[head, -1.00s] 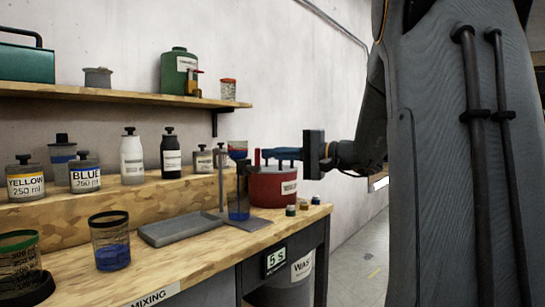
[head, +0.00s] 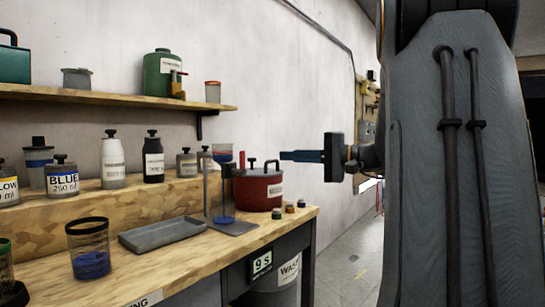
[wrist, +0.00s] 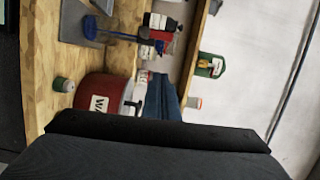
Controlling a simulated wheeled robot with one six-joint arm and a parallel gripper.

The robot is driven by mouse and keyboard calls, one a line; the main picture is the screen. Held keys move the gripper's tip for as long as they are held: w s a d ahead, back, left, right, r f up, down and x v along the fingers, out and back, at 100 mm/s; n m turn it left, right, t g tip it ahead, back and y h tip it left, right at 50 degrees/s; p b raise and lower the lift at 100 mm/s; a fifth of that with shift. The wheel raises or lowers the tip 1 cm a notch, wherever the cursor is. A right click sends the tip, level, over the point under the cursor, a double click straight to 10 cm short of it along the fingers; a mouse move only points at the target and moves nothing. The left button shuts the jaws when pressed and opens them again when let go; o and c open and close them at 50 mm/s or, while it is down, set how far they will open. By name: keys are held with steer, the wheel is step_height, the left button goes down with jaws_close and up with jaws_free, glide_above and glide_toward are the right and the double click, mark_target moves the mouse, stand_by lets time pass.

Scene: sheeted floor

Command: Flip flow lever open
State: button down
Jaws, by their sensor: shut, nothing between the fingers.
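A metal stand (head: 207,190) on the bench carries a funnel cup (head: 222,153) with blue in it, above a beaker (head: 222,206) that also shows blue. A small upright red piece (head: 242,160) beside the cup may be the flow lever; I cannot tell its setting. In the wrist view a blue streak (wrist: 115,37) runs between cup and beaker. My gripper (head: 283,156) is shut and empty, pointing left, to the right of the stand and apart from it. Its blue fingers also show in the wrist view (wrist: 168,98).
A red lidded pot (head: 258,190) stands right of the stand, left of and below my gripper. Small capped jars (head: 290,208) sit by the bench corner. A grey tray (head: 163,235) and blue-filled beaker (head: 90,250) lie left. A timer (head: 262,263) reads 9 S.

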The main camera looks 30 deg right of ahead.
steer(key=v, duration=0.2)
steer(key=shift+s+d, duration=0.2)
steer(key=shift+s, duration=0.1)
stand_by(0.4)
